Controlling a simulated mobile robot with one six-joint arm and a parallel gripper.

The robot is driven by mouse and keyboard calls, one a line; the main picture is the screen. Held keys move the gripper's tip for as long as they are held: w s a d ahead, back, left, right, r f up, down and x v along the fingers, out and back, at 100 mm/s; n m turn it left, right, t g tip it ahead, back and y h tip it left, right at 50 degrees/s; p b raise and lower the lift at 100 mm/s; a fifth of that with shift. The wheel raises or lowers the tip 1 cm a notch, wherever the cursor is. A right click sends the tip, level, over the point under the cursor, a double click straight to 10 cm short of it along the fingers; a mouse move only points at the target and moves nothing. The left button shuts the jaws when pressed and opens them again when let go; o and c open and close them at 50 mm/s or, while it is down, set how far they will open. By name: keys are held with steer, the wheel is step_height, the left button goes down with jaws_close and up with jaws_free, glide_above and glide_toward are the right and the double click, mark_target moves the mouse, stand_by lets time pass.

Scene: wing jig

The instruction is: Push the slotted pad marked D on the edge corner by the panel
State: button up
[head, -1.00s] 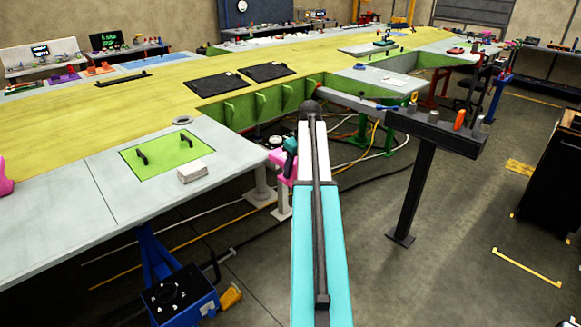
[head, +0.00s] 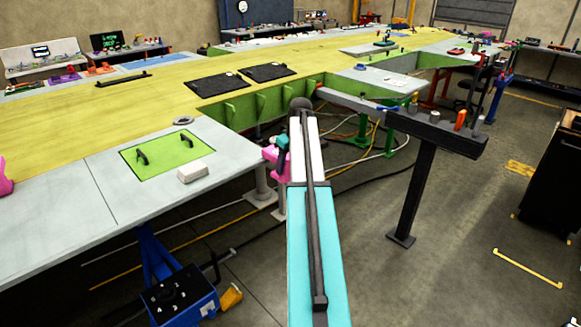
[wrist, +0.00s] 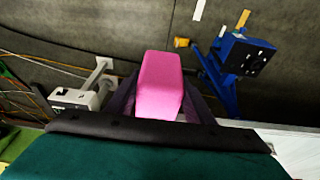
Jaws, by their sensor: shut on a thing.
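My gripper (wrist: 158,95) is shut on a pink pad (wrist: 160,85), which stands out between its dark fingers in the wrist view. In the head view the pink pad (head: 270,153) shows at the right corner of the pale wing panel (head: 225,152), partly behind the teal end of my gripper (head: 282,150). I cannot tell whether the pad touches the panel edge. No letter or slot can be made out on it. A green access panel (head: 185,155) with two black handles lies in the pale surface near this corner.
A white block (head: 192,172) lies near the edge. Another pink piece (head: 5,178) sits at the far left. A blue stand (head: 180,290) with a black top is below the edge. A dark rail on a post (head: 435,130) stands to the right, with open floor beyond.

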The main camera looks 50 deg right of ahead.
mark_target(272, 149)
steer(key=shift+w+d, duration=0.1)
steer(key=shift+w, duration=1.05)
steer(key=shift+w+d+f, duration=0.1)
steer(key=shift+w, duration=1.55)
steer(key=shift+w+d+f, duration=0.1)
steer(key=shift+w, duration=1.5)
stand_by(1.3)
steer(key=o, duration=1.1)
steer(key=shift+o, duration=0.2)
steer(key=shift+w+a, duration=0.1)
steer(key=shift+r, duration=0.1)
steer(key=shift+r+b, duration=0.4)
steer(key=shift+r, duration=0.05)
steer(key=b+v, duration=0.3)
steer(key=v, duration=1)
steer(key=shift+s+d+b, duration=0.2)
steer(key=shift+s+b, duration=0.1)
steer(key=shift+s, duration=0.1)
steer(key=shift+f, duration=0.15)
